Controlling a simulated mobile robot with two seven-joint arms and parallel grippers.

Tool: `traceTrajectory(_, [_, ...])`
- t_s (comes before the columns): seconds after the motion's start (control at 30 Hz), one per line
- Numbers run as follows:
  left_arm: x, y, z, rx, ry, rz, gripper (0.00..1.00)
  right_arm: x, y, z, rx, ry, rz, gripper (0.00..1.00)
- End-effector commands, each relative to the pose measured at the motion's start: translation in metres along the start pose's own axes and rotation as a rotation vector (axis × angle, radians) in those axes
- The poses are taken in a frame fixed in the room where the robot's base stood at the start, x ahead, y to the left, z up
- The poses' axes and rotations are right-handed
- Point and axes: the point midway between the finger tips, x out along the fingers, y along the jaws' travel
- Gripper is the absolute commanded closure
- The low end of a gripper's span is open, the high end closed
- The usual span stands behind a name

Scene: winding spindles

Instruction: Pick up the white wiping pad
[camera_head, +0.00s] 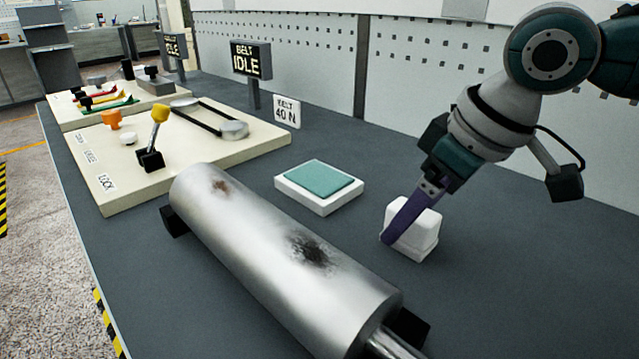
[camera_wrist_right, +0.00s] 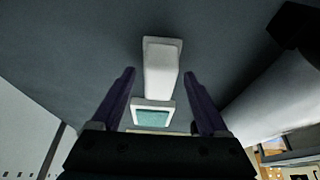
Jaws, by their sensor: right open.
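The white wiping pad (camera_head: 424,232) is a small white block on the dark bench top, right of the roller. It also shows in the right wrist view (camera_wrist_right: 161,66), ahead of my gripper and between the lines of its two fingers. My right gripper (camera_head: 400,222) is open and comes down at a slant over the pad. One purple finger passes in front of the pad's left side; the other is hidden in the head view. Both purple fingers show apart in the wrist view (camera_wrist_right: 159,76), with nothing visibly clamped. I cannot tell whether they touch the pad. My left gripper is out of view.
A shiny metal roller (camera_head: 262,250) with dark stains lies left of the pad. A white tray with a teal top (camera_head: 320,180) sits behind it. A cream belt panel (camera_head: 205,150) with a yellow-knobbed lever and an IDLE sign (camera_head: 251,59) stand farther back. Bench right of the pad is clear.

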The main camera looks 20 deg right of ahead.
Motion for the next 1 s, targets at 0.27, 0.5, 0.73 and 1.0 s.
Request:
traceTrajectory(0.27, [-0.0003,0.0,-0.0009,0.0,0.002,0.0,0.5,-0.0002,0.0001,-0.0002,0.0,0.001,0.0,0.33])
traceTrajectory(0.5, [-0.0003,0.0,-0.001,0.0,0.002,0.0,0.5,-0.0003,0.0001,-0.0001,0.0,0.0,0.0,0.6])
traceTrajectory(0.73, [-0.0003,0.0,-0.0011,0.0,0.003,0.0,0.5,-0.0003,0.0,-0.0001,0.0,0.0,0.0,0.85])
traceTrajectory(1.0, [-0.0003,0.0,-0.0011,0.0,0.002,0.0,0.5,-0.0005,0.0001,-0.0003,0.0,0.001,0.0,1.0])
